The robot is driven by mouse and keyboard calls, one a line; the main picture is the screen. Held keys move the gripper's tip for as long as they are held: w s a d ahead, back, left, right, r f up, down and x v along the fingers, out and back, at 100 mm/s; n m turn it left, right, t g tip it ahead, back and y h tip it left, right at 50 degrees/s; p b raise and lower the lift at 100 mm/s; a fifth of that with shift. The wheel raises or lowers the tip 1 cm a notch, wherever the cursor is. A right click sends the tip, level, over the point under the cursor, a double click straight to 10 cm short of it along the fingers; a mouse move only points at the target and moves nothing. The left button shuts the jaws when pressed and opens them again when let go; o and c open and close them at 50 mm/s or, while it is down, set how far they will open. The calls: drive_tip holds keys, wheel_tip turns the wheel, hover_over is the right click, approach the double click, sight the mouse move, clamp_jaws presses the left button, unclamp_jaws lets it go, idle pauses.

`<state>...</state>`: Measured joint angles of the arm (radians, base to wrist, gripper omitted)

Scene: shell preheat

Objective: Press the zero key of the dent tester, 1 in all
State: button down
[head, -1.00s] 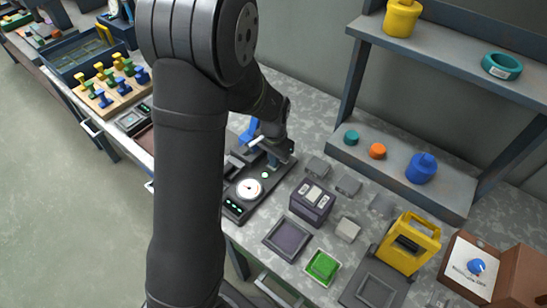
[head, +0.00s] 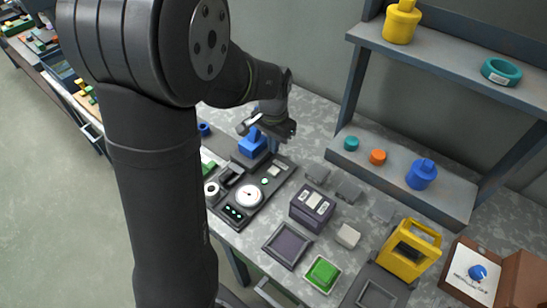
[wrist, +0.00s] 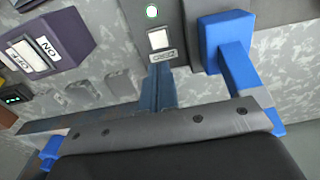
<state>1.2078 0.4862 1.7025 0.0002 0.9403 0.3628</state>
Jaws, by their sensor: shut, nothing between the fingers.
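The dent tester (head: 262,205) is a dark base with a round white dial, standing on the grey bench in the head view. My gripper (head: 274,147) is shut and empty, above the tester's far end. In the wrist view its fingertips (wrist: 160,72) appear just below the key's label, apart from the key.
A blue block-like part (head: 252,143) stands close beside my gripper; it also shows in the wrist view (wrist: 224,40). A dark box with white labels (head: 312,207) stands right of the tester.

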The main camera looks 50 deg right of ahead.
wheel_tip(320, 180, up, 4)
drive_tip(key=shift+r, duration=0.1)
idle(1.5)
